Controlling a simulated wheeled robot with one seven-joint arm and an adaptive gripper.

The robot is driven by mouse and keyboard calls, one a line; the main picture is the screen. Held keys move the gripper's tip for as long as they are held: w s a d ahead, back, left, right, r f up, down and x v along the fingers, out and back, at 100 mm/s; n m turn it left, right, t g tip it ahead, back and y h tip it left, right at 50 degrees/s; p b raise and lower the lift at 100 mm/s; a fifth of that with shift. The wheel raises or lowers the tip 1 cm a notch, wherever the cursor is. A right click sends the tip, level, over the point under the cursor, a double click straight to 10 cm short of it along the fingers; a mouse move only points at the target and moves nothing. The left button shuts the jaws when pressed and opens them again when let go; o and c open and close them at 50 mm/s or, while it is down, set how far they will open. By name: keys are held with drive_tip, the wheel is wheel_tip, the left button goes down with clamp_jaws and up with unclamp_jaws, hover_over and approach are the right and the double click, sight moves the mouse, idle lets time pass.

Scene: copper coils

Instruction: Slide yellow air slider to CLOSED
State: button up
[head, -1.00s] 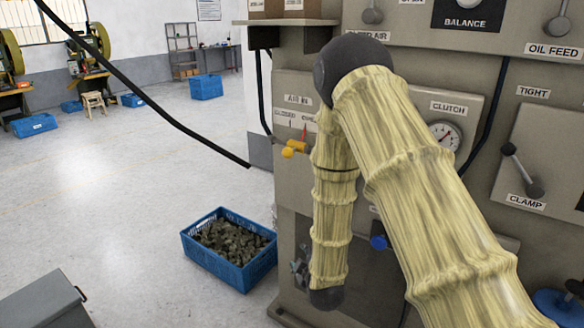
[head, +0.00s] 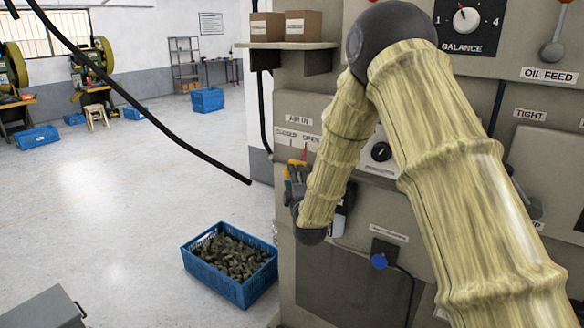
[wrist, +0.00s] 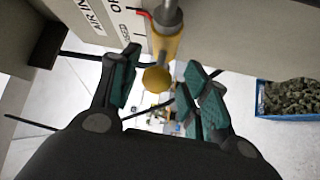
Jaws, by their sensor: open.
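The yellow air slider (head: 297,162) sits on the machine's front under the AIR IN plate, mostly hidden behind my gripper and arm in the head view. Its red pointer (head: 304,153) is at the OPEN side of the CLOSED/OPEN label (head: 299,137). In the wrist view the slider's yellow round knob (wrist: 157,79) and stem lie between my fingers. My gripper (head: 291,178) is at the slider with its fingers spread, also seen in the wrist view (wrist: 163,72). A gap shows between the knob and the left finger; contact with the right finger cannot be told.
A blue crate of dark scrap (head: 228,258) stands on the floor left of the machine. A shelf with two cardboard boxes (head: 304,25) juts out above. Open floor lies left.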

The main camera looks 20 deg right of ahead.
drive_tip(key=shift+w+d+r+p, duration=0.15)
drive_tip(key=shift+w+p, duration=0.2)
drive_tip(key=shift+w, duration=0.85)
drive_tip(key=shift+w+d+r+p, duration=0.15)
drive_tip(key=shift+w+p, duration=0.2)
drive_tip(key=shift+w, duration=0.85)
clamp_jaws()
